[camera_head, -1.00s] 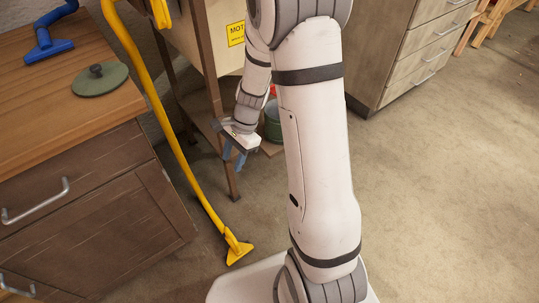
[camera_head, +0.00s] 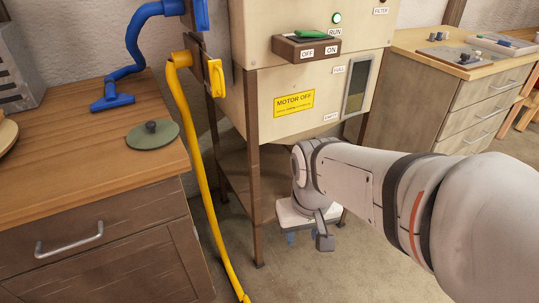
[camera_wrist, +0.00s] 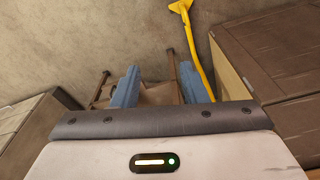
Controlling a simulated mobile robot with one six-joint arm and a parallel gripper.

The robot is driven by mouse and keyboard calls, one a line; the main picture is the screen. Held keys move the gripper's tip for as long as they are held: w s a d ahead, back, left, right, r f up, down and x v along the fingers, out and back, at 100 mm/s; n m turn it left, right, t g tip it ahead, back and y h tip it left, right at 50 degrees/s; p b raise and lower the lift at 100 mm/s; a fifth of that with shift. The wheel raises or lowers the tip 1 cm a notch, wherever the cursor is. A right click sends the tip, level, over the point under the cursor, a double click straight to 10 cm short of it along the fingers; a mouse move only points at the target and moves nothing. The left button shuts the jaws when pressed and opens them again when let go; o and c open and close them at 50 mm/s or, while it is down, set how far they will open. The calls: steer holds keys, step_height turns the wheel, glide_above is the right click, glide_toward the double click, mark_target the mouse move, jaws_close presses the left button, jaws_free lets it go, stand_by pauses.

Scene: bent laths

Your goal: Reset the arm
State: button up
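My gripper (camera_head: 304,238) hangs low in front of the cream machine's stand in the head view, at the end of my white arm, which reaches in from the right. Its blue fingers are partly hidden there by the wrist. In the wrist view my gripper (camera_wrist: 158,88) shows two blue fingers standing well apart, with nothing held between them. Brown parts of a stand show beyond the fingers.
The cream machine (camera_head: 252,95) has a green-lit RUN lamp (camera_head: 337,18) and a MOTOR OFF sign (camera_head: 294,103). A yellow hose (camera_head: 205,190) hangs left of it. A wooden cabinet (camera_head: 60,185) bears a green lid (camera_head: 152,136) and a blue hose nozzle (camera_head: 112,101).

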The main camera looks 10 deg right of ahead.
step_height(320, 180, up, 25)
steer(key=t+p, duration=0.1)
steer(key=p, duration=2.1)
steer(key=shift+f, duration=0.15)
